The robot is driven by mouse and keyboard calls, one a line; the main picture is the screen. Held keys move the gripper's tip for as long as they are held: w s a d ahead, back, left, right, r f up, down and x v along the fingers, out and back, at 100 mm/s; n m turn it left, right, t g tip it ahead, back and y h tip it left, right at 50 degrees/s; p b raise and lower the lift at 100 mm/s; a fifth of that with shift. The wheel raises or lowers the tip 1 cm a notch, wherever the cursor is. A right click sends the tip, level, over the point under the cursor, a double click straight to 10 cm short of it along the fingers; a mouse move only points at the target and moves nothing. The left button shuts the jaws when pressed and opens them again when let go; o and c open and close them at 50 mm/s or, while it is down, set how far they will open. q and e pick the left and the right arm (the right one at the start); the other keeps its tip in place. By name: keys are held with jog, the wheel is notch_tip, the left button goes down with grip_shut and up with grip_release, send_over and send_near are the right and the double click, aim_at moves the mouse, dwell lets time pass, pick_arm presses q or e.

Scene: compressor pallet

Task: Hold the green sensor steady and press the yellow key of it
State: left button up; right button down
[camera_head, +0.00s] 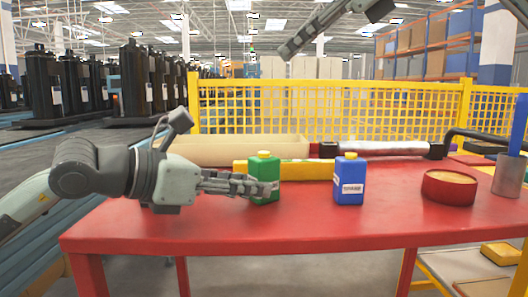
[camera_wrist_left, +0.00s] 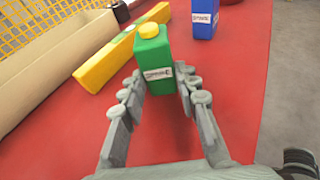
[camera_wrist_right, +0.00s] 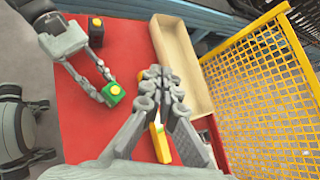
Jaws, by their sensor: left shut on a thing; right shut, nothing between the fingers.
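The green sensor (camera_head: 264,178) stands upright on the red table, a small green box with a yellow key (camera_head: 264,154) on top. In the left wrist view the sensor (camera_wrist_left: 155,75) stands between the fingers, its label facing my left gripper (camera_wrist_left: 160,90). My left gripper is shut on the sensor's sides, with the yellow key (camera_wrist_left: 149,30) uncovered above the fingers. My right gripper (camera_head: 285,52) is raised high above the table, apart from the sensor. In the right wrist view my right gripper (camera_wrist_right: 160,75) has its fingers together and empty, and the sensor (camera_wrist_right: 112,94) lies below and left of them.
A blue sensor-like box (camera_head: 349,182) stands right of the green one. A yellow bar (camera_head: 305,170) lies close behind, with a long beige tray (camera_head: 235,150) and yellow mesh fence (camera_head: 330,108) beyond. A red round container (camera_head: 449,189) and grey cup (camera_head: 508,176) stand at right.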

aim_at(267, 153)
jog(key=a+f+n+h, duration=0.1)
jog(key=a+f, duration=0.1)
jog(key=s+a+f+n+h, duration=0.1)
jog(key=a+f+h, duration=0.1)
jog(key=shift+s+a+n, duration=0.1)
jog(key=shift+a+n, duration=0.05)
jog(key=shift+n, duration=0.15)
jog(key=shift+f, duration=4.35)
jog(key=shift+f, duration=0.1)
jog(key=shift+f, duration=0.3)
jog(key=shift+f, duration=0.5)
